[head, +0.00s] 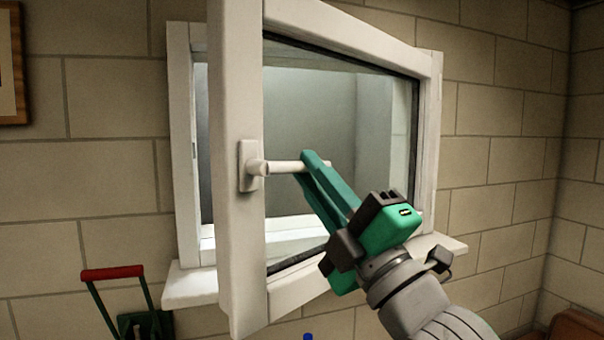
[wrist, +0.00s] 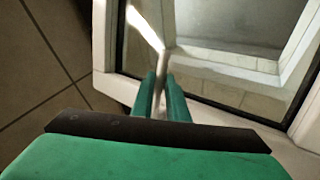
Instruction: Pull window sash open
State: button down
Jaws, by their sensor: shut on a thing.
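The white window sash (head: 237,180) stands swung out from its frame (head: 186,150), with its left edge toward me and a gap on the left. Its white handle (head: 281,167) lies level, pointing right from its mount. My green gripper (head: 308,160) is shut on the handle near its free end. In the wrist view, the two green fingers (wrist: 164,98) close around the handle (wrist: 147,28), in front of the sash (wrist: 106,50). The part of the handle between the fingers is partly hidden.
A white sill (head: 192,286) juts out below the window. A red-handled thing (head: 112,272) stands at the lower left. A small blue tip (head: 308,337) shows at the bottom edge. A picture frame (head: 12,65) hangs at the left. Brick wall surrounds the window.

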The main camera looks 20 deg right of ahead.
jog(key=shift+w+d, duration=0.1)
jog(key=c, duration=1.7)
grip_release()
jog(key=shift+w+f, duration=0.1)
jog(key=shift+w, duration=0.05)
jog(key=shift+c, duration=0.2)
jog(key=v, duration=1.1)
jog(key=shift+s, duration=0.2)
